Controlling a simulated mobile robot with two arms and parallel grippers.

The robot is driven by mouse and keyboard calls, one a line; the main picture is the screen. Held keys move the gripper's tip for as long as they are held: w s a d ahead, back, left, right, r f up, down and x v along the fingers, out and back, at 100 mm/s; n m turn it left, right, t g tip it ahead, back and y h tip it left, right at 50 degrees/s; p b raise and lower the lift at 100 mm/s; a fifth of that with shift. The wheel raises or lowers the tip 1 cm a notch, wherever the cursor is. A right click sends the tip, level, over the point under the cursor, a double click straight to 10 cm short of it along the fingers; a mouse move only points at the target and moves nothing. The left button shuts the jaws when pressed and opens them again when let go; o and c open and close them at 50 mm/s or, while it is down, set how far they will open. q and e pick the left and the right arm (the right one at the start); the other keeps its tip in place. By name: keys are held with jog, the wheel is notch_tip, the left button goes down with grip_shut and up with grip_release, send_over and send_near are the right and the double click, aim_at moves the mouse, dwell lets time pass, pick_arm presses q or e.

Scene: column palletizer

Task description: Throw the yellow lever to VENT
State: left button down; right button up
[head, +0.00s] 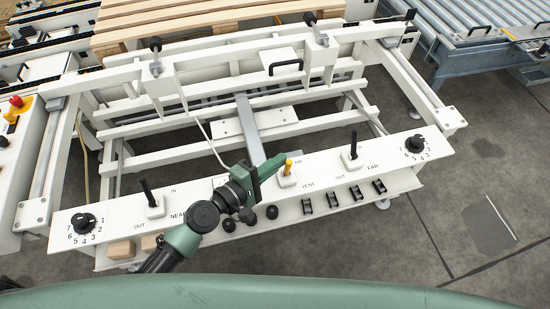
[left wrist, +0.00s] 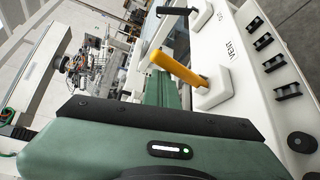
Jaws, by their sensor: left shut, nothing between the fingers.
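The yellow lever (head: 288,167) stands on a white base right of the middle of the white control panel (head: 330,176). The lever looks close to upright, tipped slightly back. My left gripper (head: 268,166) is shut and empty, just left of the lever; I cannot tell if they touch. In the left wrist view the yellow lever (left wrist: 178,68) rises beyond my shut green fingers (left wrist: 162,92), with VENT beside its base. My right gripper is not in view.
Numbered dials (head: 83,223) and (head: 415,144) sit at the panel ends. Black knobs (head: 250,216) and several black rocker switches (head: 332,197) line the front. A white frame (head: 225,88) stands behind.

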pick_arm(q)
jog(key=shift+s+d+f, duration=0.1)
jog(key=shift+s+d, duration=0.15)
jog(key=shift+s, duration=0.35)
jog(key=shift+s+f, duration=0.1)
jog(key=shift+s, duration=0.05)
